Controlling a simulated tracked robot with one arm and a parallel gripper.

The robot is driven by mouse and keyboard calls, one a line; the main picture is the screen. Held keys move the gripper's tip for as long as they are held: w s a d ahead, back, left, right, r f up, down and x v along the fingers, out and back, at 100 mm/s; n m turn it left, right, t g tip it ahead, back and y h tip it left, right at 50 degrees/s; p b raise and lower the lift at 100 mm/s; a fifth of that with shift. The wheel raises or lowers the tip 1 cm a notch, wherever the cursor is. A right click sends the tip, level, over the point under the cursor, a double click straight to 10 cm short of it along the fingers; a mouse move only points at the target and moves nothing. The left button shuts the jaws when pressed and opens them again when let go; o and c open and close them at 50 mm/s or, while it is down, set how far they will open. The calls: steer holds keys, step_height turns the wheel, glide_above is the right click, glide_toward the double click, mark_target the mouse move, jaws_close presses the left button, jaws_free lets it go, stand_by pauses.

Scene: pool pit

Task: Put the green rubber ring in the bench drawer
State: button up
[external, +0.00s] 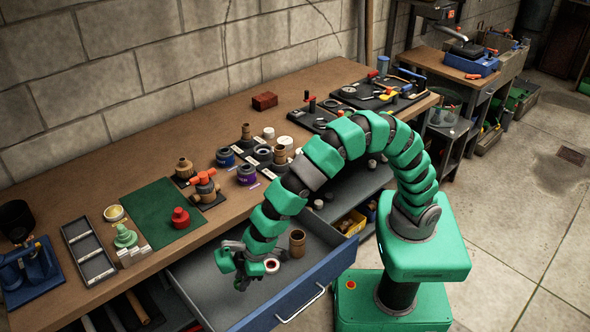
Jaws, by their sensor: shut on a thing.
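The bench drawer (292,298) is pulled out, with a blue front and a grey inside. My gripper (238,275) hangs low over the left part of the open drawer, pointing down and left. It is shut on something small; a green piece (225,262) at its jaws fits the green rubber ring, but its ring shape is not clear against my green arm. I cannot tell whether it touches the drawer floor. A small round dark red piece with a pale rim (271,266) shows beside the gripper.
A brown cylinder (297,243) stands in the drawer, right of my gripper. The workbench (225,118) above holds a green mat (160,215) with a red knobbed part (181,218), a grey divided tray (88,252) and several fittings. Bare drawer floor shows in front of my gripper.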

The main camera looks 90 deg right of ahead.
mark_target(241, 295)
steer(key=shift+f+b, duration=0.6)
steer(key=shift+f, duration=1.9)
steer(key=o, duration=0.9)
steer(key=shift+f, duration=0.1)
steer(key=shift+o, duration=0.2)
steer(key=p+v, duration=0.3)
steer(key=v, duration=0.9)
